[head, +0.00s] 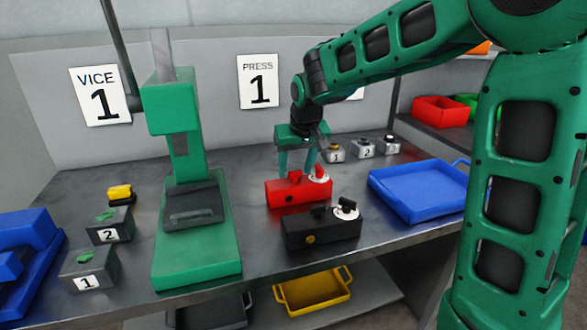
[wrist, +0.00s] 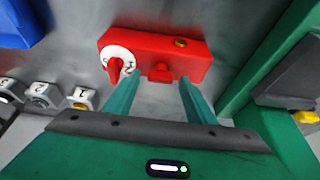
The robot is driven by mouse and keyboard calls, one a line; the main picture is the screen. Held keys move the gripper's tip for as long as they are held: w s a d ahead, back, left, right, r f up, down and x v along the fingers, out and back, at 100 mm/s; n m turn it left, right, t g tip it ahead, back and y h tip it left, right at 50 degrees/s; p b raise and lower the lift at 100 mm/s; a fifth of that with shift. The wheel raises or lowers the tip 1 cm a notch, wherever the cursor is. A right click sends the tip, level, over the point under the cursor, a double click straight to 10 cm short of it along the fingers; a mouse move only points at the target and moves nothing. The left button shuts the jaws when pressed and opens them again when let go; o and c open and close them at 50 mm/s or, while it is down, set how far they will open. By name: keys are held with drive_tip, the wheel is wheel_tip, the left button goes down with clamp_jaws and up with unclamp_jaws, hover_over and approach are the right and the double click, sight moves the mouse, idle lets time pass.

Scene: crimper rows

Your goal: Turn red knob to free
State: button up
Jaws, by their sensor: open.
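The red box (head: 290,192) sits on the grey bench in the head view. It has a white dial with a red knob (head: 320,174) at its right end. In the wrist view the red box (wrist: 185,57) shows the red knob (wrist: 114,68) on its white dial at the left end, pointing down and slightly left. The dial's markings are too small to read. My gripper (head: 298,172) is open above and behind the red box. In the wrist view its green fingers (wrist: 155,88) are apart, beside the box's small red protrusion, right of the knob. Contact cannot be told.
A black box (head: 320,232) with a similar dial stands in front of the red one. A green press (head: 195,245) stands to the left and a blue tray (head: 425,205) to the right. Small numbered blocks (head: 362,149) stand behind.

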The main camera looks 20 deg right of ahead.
drive_tip(key=c, duration=1)
drive_tip(key=shift+c, duration=0.2)
drive_tip(key=shift+d+n, duration=0.1)
drive_tip(key=shift+n, duration=0.2)
drive_tip(key=n, duration=0.2)
drive_tip(key=n+y, duration=0.1)
drive_tip(key=shift+d+n+y, duration=0.15)
drive_tip(key=shift+n+y, duration=0.15)
drive_tip(key=shift+n, duration=0.1)
drive_tip(key=n, duration=0.2)
drive_tip(key=n+g+y, duration=0.1)
drive_tip(key=n, duration=0.1)
drive_tip(key=shift+w+d+y, duration=0.1)
drive_tip(key=shift+w+y, duration=0.05)
drive_tip(key=shift+y, duration=0.15)
drive_tip(key=n, duration=0.2)
drive_tip(key=n+g+y, duration=0.1)
drive_tip(key=n, duration=0.2)
drive_tip(key=shift+w+d+g, duration=0.1)
drive_tip(key=shift+w+g, duration=0.05)
drive_tip(key=shift+g, duration=0.15)
drive_tip(key=shift+w+n+g, duration=0.1)
drive_tip(key=shift+n+g, duration=0.7)
drive_tip(key=shift+n, duration=1.5)
